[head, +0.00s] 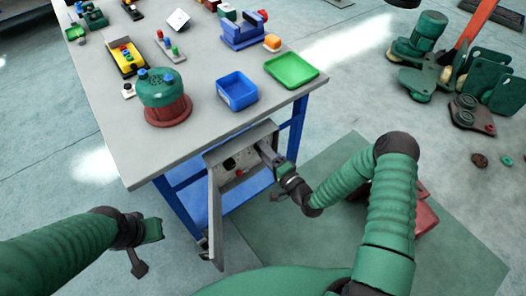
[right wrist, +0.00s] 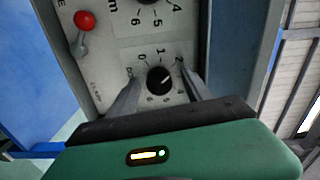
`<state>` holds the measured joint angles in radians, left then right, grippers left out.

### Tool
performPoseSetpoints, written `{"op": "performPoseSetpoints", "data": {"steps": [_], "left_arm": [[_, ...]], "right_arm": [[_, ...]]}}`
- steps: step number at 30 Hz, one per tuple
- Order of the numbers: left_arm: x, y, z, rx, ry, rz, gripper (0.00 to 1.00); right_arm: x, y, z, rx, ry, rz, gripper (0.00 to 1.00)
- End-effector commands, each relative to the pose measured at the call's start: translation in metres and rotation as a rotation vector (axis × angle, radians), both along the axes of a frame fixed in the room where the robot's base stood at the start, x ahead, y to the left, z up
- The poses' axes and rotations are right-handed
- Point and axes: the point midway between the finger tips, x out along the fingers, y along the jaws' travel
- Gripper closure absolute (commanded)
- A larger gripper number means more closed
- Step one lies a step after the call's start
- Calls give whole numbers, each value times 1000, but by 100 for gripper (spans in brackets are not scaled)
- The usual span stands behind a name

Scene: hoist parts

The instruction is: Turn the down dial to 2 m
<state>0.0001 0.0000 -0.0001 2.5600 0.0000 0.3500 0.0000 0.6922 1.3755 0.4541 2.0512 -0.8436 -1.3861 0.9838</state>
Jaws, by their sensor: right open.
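A grey control box (head: 240,158) is fixed at the table's near end, with its door (head: 215,215) hanging open. My right gripper (head: 264,152) reaches into the box and hides part of its panel. In the right wrist view my right gripper (right wrist: 158,76) is open, its two fingers on either side of a small black dial (right wrist: 159,80). Marks 0 and 1 show above this dial; its pointer is too small to read. Whether the fingers touch the dial I cannot tell. Another black dial (right wrist: 150,3) is cut off at the top, near marks 4, 5 and 6. My left gripper (head: 143,246) hangs apart at lower left.
A red-tipped lever (right wrist: 84,22) stands on the panel near the dials. The table (head: 205,75) carries a blue bin (head: 237,92), a green tray (head: 291,70) and a green-and-red drum (head: 164,96). Hoist parts (head: 424,70) lie on the floor at upper right.

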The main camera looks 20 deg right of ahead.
Motion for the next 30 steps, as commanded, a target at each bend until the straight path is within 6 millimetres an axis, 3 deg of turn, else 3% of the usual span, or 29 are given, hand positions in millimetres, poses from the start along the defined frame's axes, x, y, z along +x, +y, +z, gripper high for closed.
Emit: {"op": "performPoseSetpoints", "data": {"steps": [7, 21, 25, 30], "left_arm": [[0, 0, 3, 0, 0, 0, 100], [0, 0, 13, 0, 0, 0, 100], [0, 0, 14, 0, 0, 0, 100], [0, 0, 14, 0, 0, 0, 100]], "right_arm": [[-14, -6, -1, 0, 4, -2, 42], [-134, -48, 0, -1, 3, -3, 42], [-152, -54, 0, -3, 1, -1, 42], [-159, -56, 0, -3, -1, -1, 42]]}}
